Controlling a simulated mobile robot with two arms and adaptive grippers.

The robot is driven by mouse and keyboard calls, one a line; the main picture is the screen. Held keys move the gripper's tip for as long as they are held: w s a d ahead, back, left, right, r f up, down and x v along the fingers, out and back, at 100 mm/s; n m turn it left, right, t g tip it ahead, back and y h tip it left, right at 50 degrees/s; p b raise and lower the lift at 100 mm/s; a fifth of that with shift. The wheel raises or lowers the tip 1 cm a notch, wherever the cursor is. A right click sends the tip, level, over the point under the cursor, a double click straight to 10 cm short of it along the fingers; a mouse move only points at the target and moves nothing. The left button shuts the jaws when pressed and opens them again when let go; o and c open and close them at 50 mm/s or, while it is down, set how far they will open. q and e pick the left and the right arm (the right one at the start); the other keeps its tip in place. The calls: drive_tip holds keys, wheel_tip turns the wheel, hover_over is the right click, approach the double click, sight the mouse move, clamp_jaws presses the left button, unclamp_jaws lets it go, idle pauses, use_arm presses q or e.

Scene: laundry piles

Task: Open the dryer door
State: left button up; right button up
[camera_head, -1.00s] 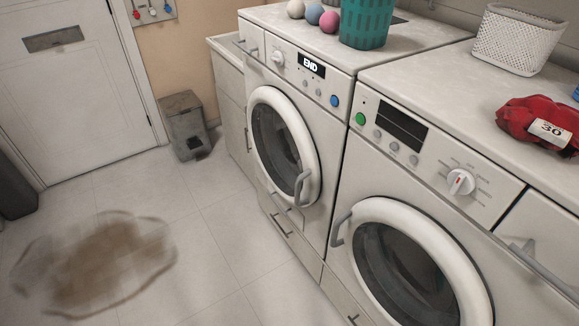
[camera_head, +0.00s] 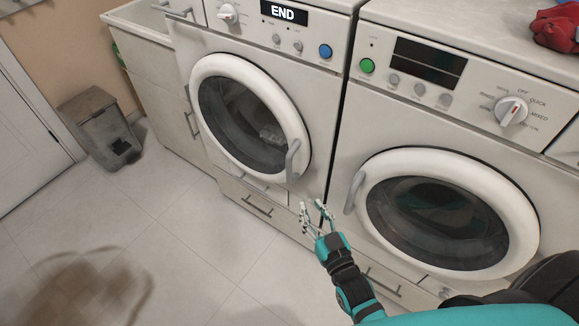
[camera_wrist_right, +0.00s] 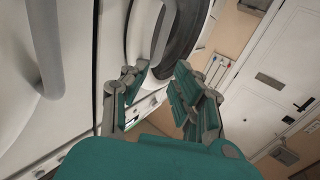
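Two white front-loading machines stand side by side; I cannot tell for certain which is the dryer. The left machine's round door (camera_head: 203,68) is shut, with a grey handle (camera_head: 292,161) on its right edge; its display reads END. The right machine's round door (camera_head: 400,161) is shut, with a handle (camera_head: 354,193) on its left edge. My right gripper (camera_head: 312,206) is open and empty, below and right of the left machine's handle. In the right wrist view the open fingers (camera_wrist_right: 158,82) point toward that handle (camera_wrist_right: 158,28), apart from it. My left gripper is not in view.
Drawer handles (camera_head: 256,207) sit low on the machine fronts. A grey bin (camera_head: 98,125) stands by the wall at left. A red cloth item (camera_head: 556,28) lies on the right machine. The tiled floor in front is open, with a brownish patch (camera_head: 80,290).

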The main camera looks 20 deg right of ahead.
sight(290, 169)
drive_tip(key=w, duration=0.5)
drive_tip(key=w+a, duration=0.1)
drive_tip(key=w, duration=0.9)
drive_tip(key=shift+w+a+f, duration=0.1)
drive_tip(key=shift+w+a, duration=0.05)
drive_tip(key=shift+w, duration=0.15)
clamp_jaws()
drive_tip(key=shift+f, duration=0.15)
